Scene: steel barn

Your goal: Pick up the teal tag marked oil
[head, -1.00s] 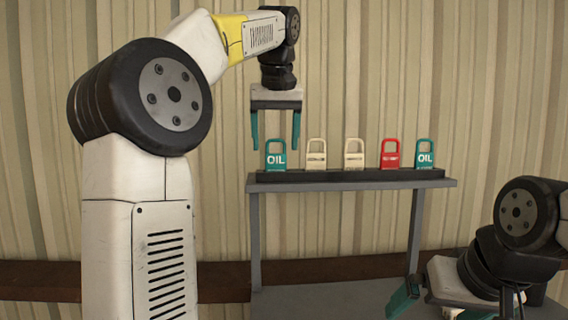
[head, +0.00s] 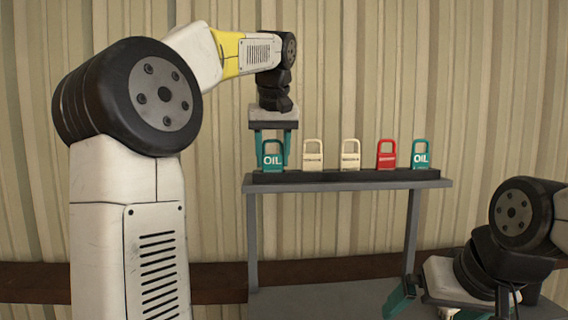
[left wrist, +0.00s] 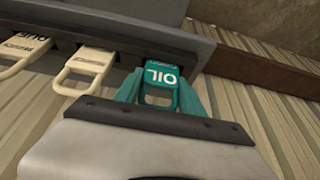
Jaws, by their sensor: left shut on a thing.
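A teal tag marked OIL (head: 272,157) stands upright at the left end of the black rack (head: 345,175). It also shows in the left wrist view (left wrist: 160,84). My left gripper (head: 271,150) comes down from above and is shut on this tag, one finger at each side. A second teal tag marked OIL (head: 420,155) stands at the right end of the rack, clear of any gripper. My right gripper (head: 402,298) is low at the lower right, away from the tags; its fingers are partly cut off and overlapped.
Two cream tags (head: 312,155) (head: 350,155) and a red tag (head: 387,155) stand between the teal ones. The rack sits on a grey shelf (head: 345,185). A corrugated wall is close behind.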

